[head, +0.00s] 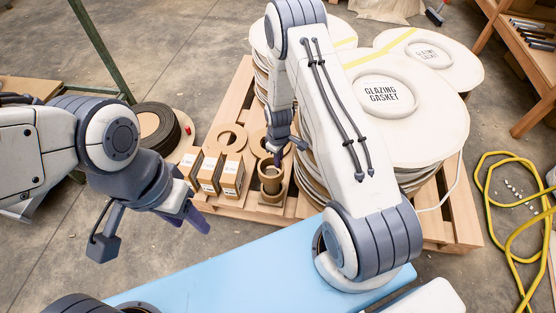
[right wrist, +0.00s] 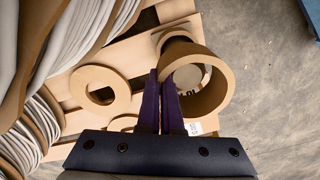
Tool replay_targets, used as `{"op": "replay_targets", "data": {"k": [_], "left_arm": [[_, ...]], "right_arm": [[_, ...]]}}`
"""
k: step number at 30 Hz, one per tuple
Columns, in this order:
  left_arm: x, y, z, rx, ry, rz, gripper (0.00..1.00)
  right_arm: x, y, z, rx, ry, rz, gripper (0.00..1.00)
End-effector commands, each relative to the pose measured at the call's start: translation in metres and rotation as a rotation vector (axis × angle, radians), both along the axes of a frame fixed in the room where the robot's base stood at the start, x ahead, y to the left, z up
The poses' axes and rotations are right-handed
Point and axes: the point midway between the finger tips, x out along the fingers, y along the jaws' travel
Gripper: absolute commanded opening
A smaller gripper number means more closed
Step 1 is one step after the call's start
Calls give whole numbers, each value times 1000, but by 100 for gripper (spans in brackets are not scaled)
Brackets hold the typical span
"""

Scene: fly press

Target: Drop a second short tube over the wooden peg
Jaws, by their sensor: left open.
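My right gripper (right wrist: 160,100) has its two purple fingers close together on the rim wall of a short brown cardboard tube (right wrist: 217,92), one finger inside the bore and one outside. In the head view the right gripper (head: 277,158) reaches down at the tube (head: 271,184) over the pallet's front edge. A round pale face (right wrist: 188,77) shows inside the bore; I cannot tell if it is the wooden peg's top. Another round cardboard edge (right wrist: 176,36) shows behind the tube. My left gripper (head: 190,222) is open and empty, left of the pallet.
Small labelled boxes (head: 210,172) stand left of the tube. Flat cardboard rings (head: 232,137) lie behind; one shows in the wrist view (right wrist: 80,88). Tall stacks of glazing gasket (head: 420,125) crowd the right of the wooden pallet (head: 238,92). Yellow hose (head: 490,200) lies on the floor.

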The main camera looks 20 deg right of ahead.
Motion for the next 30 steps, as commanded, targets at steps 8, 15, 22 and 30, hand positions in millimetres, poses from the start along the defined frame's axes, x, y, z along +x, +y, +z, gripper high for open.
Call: {"op": "replay_targets", "data": {"k": [8,15,22,30], "left_arm": [[0,0,-2,0,0,0,50],[0,0,-4,0,0,0,50],[0,0,-6,0,0,0,50],[0,0,-6,0,0,0,50]], "right_arm": [[0,0,-4,0,0,0,0],[0,0,-7,0,0,0,0],[0,0,-10,0,0,0,0],[0,0,-10,0,0,0,14]]}}
